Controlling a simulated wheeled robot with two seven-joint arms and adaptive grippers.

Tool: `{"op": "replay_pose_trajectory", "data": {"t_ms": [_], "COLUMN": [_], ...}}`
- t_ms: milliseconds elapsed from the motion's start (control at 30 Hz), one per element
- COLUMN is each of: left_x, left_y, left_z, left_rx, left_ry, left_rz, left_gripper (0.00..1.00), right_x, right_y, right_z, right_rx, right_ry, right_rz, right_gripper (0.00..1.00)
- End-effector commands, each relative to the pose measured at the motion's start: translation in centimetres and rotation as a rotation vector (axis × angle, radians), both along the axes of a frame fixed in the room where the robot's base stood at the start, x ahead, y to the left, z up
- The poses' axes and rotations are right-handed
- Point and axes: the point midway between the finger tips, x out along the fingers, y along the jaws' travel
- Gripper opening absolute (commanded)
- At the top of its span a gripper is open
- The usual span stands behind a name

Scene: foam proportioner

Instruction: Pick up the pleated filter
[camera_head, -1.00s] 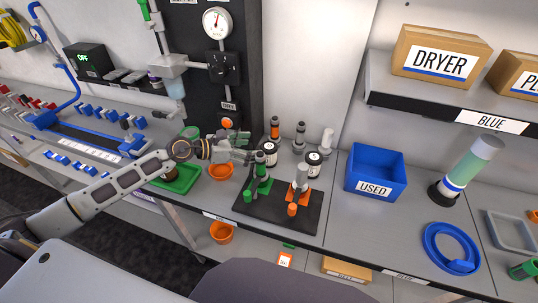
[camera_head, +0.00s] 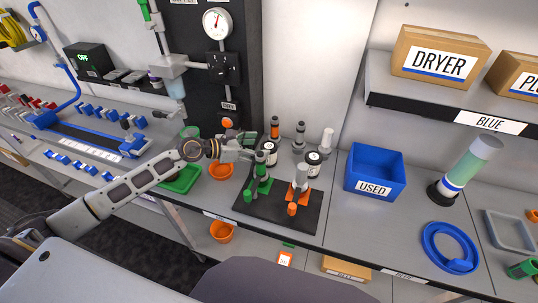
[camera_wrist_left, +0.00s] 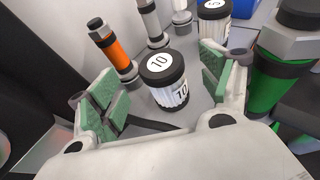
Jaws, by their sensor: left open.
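Two pleated filters with black end caps and white pleated sides stand at the back of the workbench. One, marked 10 (camera_head: 270,153), also shows upright in the left wrist view (camera_wrist_left: 165,82); the other, marked 5 (camera_head: 312,162), is beyond it to the right in the wrist view (camera_wrist_left: 213,25). My left gripper (camera_head: 250,148) is open, its green-padded fingers (camera_wrist_left: 157,84) spread to either side of the filter marked 10 in the wrist picture. No contact shows and the filter is not held. My right gripper is out of view.
A black mat (camera_head: 270,217) holds a green stand (camera_head: 262,185) and an orange stand (camera_head: 298,190), close to the gripper. Orange and grey cylinders (camera_head: 275,128) stand behind the filters. A blue USED bin (camera_head: 375,173) is to the right; a green tray (camera_head: 180,180) lies left.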

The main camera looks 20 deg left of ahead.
Motion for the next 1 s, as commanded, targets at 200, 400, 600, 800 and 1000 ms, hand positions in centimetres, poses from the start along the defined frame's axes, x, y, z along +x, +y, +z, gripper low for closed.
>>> {"op": "replay_pose_trajectory", "data": {"t_ms": [200,400,600,800,1000], "left_x": [1.0,2.1,3.0,3.2,3.2], "left_y": [-1.1,-2.2,-3.2,-3.5,-3.5], "left_z": [-0.4,-1.0,-1.5,-1.7,-1.7], "left_rx": [-0.003,-0.001,-0.001,0.001,0.001], "left_ry": [0.000,0.000,0.000,0.000,0.000], "left_rz": [0.001,-0.001,-0.001,-0.001,-0.001], "left_gripper": [0.79,0.79,0.79,0.79,0.79], "right_x": [0.0,0.0,-0.1,-0.1,-0.2], "right_y": [0.2,0.4,0.6,0.7,0.7], "right_z": [0.3,0.5,0.6,0.6,0.6], "right_rx": [0.002,0.004,0.006,0.007,0.008], "right_ry": [0.000,0.000,0.000,0.001,0.003], "right_rz": [-0.001,-0.001,-0.001,-0.001,-0.001], "right_gripper": [0.40,0.40,0.40,0.40,0.40]}}
